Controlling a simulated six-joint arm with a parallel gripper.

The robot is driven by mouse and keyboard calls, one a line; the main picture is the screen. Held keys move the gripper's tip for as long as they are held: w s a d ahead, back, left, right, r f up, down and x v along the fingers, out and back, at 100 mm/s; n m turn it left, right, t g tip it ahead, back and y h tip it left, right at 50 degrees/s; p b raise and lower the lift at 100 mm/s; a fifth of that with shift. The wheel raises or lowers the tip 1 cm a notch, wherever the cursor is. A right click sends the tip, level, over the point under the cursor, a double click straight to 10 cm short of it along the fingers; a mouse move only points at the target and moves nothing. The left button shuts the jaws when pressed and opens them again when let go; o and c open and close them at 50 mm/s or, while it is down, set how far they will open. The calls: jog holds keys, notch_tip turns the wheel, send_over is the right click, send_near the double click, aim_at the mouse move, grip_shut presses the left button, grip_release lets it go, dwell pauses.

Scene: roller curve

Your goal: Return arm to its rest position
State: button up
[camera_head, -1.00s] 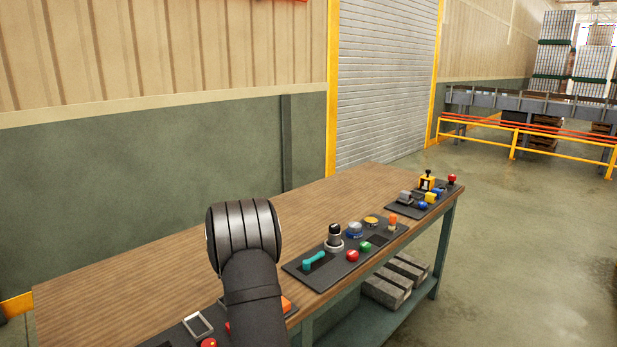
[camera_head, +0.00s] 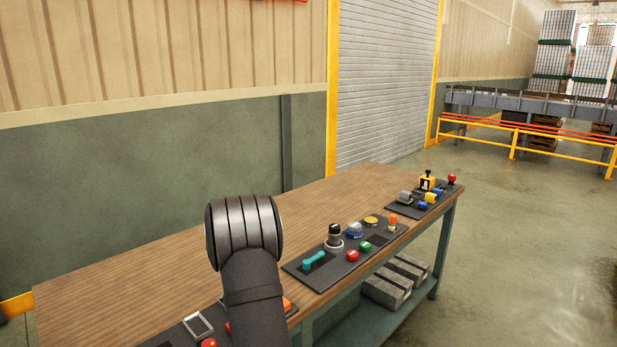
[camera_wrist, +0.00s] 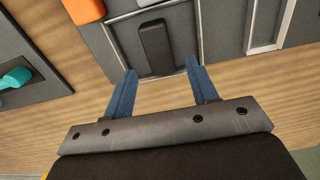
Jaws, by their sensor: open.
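My gripper (camera_wrist: 160,80) shows in the wrist view with its two blue fingers spread apart and nothing between them. It hangs above the wooden workbench (camera_wrist: 240,100), close to a dark panel that carries a black rocker-like part (camera_wrist: 155,45). The fingertips point toward that part, but I cannot tell how far above it they are. In the head view my dark arm stands over the front of the workbench (camera_head: 150,270), and the gripper itself is hidden there.
A middle panel (camera_head: 300,270) holds a teal lever (camera_head: 314,260), a black knob (camera_head: 334,233) and coloured buttons. A far panel (camera_head: 400,208) carries more controls. Grey blocks (camera_head: 388,290) lie on the lower shelf. The bench's back strip is clear. A wall stands behind it.

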notch_tip(320, 180, down, 4)
jog(key=shift+r, duration=0.1)
notch_tip(320, 180, up, 5)
jog(key=shift+d+f, duration=0.15)
jog(key=s+d+r, duration=0.3)
jog(key=d+r, duration=0.4)
jog(key=d, duration=0.4)
jog(key=s+a+f, duration=0.1)
jog(key=s+a, duration=0.7)
jog(key=a, duration=0.3)
jog(key=a+f, duration=0.2)
jog(key=a, duration=0.1)
jog(key=a+f, duration=0.2)
jog(key=a, duration=0.1)
jog(key=a+f, duration=0.2)
jog(key=a, duration=0.2)
jog(key=shift+w, duration=0.15)
jog(key=shift+a+f, duration=0.25)
jog(key=shift+f, duration=0.3)
jog(key=shift+a+f, duration=0.25)
jog(key=shift+f, duration=1.2)
